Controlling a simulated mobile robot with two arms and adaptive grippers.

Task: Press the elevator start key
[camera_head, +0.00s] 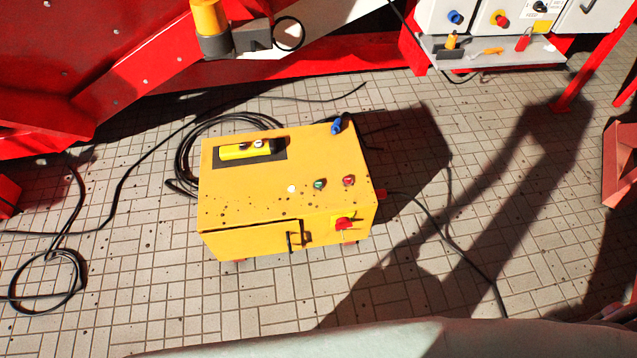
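A yellow control box (240,240) stands on the tiled floor in the middle of the head view. Its top carries a white button (291,189), a green button (319,184) and a red button (348,180) in a row. No readable label shows which one is the elevator start key. A red rotary switch (344,224) on a yellow plate sits on the front face. A yellow handheld control (235,152) lies on a black patch on top, and a blue part (337,125) sits at the back right corner. Neither of my grippers is in view.
Black cables (185,165) lie coiled behind and left of the box. A red machine (120,90) fills the back left. Grey cabinets with knobs and a shelf (490,58) are at the back right. Red frame parts (618,165) stand at the right edge. Tiled floor in front is open.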

